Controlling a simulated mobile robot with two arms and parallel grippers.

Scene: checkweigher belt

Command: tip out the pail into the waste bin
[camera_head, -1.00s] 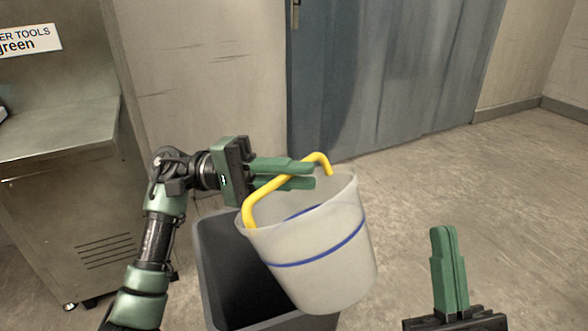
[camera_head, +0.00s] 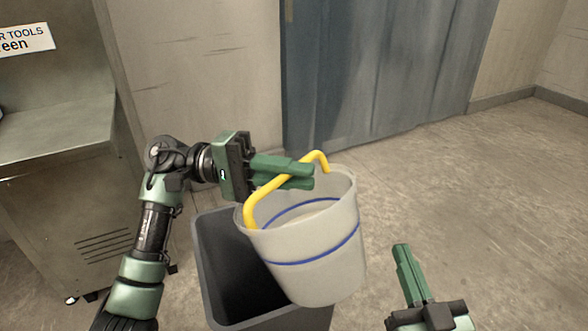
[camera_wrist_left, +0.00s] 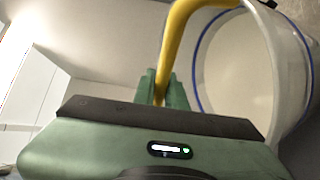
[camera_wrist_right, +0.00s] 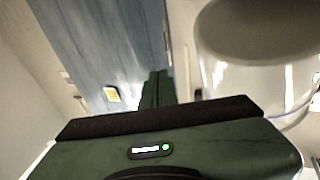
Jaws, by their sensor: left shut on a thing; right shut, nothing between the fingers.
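The pail (camera_head: 318,262) is translucent white with a blue band and a yellow handle (camera_head: 264,200). My left gripper (camera_head: 300,176) is shut on the handle, and the pail hangs from it, slightly tilted, over the right part of the waste bin. Pale contents show inside the pail, also in the left wrist view (camera_wrist_left: 250,75). The dark grey waste bin (camera_head: 212,262) stands on the floor with its opening upward; the pail hides part of its right side. My right gripper (camera_head: 402,252) is shut and empty, to the right of the pail and apart from it. The pail also shows in the right wrist view (camera_wrist_right: 210,75).
A metal cabinet with a shelf (camera_head: 60,135) stands at the left, under a sign (camera_head: 25,40). A blue-grey door (camera_head: 385,70) is in the wall behind. The floor (camera_head: 480,190) at the right is clear.

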